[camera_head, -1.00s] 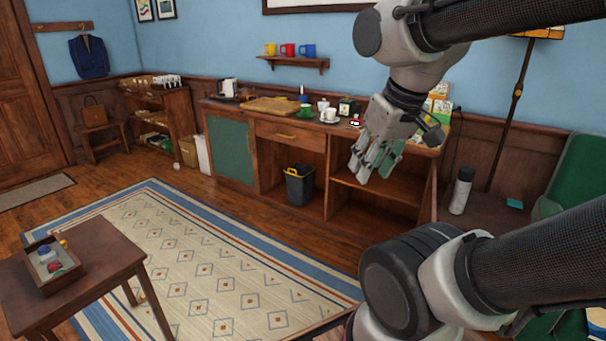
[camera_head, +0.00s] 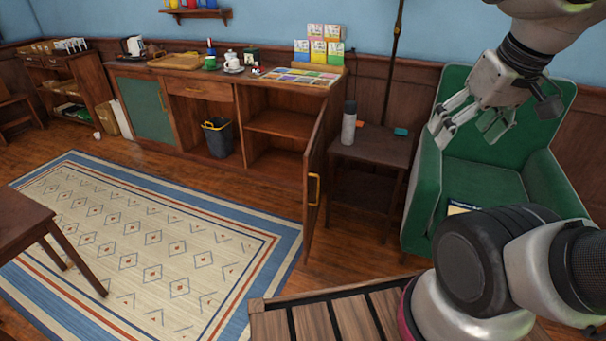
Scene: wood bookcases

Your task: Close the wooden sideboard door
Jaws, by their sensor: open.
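The wooden sideboard (camera_head: 205,92) stands against the back wall. Its right-hand door (camera_head: 318,187) is swung wide open toward me, seen nearly edge-on, with a yellow handle (camera_head: 314,189) on its near side. The compartment behind it is open, with a bare shelf (camera_head: 283,122). The green door (camera_head: 146,106) at the sideboard's left is shut. My gripper (camera_head: 466,133) is open and empty, in the upper right of the view. It appears in front of the green armchair, to the right of the open door and apart from it.
A side table (camera_head: 375,146) with a grey bottle (camera_head: 349,123) stands right of the open door. A green armchair (camera_head: 478,180) is farther right. A dark bin (camera_head: 218,139) stands in the sideboard's middle bay. The patterned rug (camera_head: 150,235) is clear; a small table (camera_head: 20,222) is at left.

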